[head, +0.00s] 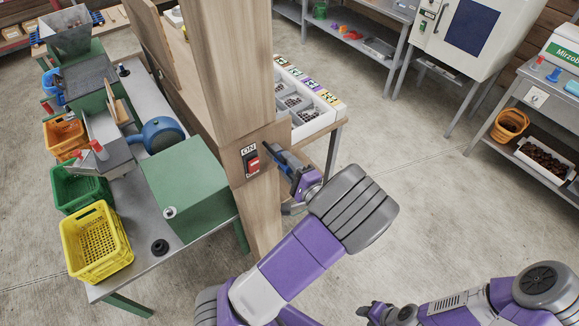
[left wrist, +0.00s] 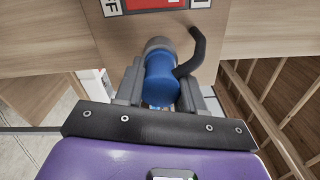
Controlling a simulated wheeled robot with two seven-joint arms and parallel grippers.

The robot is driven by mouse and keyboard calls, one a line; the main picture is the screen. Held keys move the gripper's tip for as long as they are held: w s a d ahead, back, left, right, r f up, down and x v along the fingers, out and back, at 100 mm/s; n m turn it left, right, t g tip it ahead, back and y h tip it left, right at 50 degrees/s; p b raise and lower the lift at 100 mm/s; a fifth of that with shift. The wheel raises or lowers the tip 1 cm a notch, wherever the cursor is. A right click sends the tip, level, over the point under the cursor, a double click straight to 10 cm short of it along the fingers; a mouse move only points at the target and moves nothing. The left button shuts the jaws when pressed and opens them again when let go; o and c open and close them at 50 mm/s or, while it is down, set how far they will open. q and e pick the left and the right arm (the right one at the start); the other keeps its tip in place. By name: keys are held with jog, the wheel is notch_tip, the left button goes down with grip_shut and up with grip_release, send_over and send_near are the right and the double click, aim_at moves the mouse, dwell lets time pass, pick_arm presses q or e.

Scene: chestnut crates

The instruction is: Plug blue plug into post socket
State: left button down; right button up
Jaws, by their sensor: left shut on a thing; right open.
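The wooden post (head: 236,75) stands in the middle of the head view, with a red switch (head: 251,160) marked ON on its face. My left gripper (head: 283,165) is at the post beside this switch. In the left wrist view, it is shut on the blue plug (left wrist: 162,82), one finger on each side. A grey round part (left wrist: 158,45) lies between the plug and the post face; I cannot tell whether it is the socket or how deep the plug sits. A black cable (left wrist: 197,45) curves beside the plug. My right gripper (head: 370,311) is open and empty at the bottom, over the floor.
A bench with a green machine (head: 187,187) and a yellow crate (head: 92,242) stands left of the post. A white tray (head: 318,124) with compartments is behind the post. A grey shelf table (head: 515,98) stands far right. The floor between is clear.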

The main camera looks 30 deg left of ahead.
pick_arm(q)
jog(key=shift+a, duration=0.15)
jog(key=c, duration=0.6)
grip_release()
jog(key=v, duration=0.7)
jog(key=shift+d+b, duration=0.3)
jog(key=shift+b, duration=0.05)
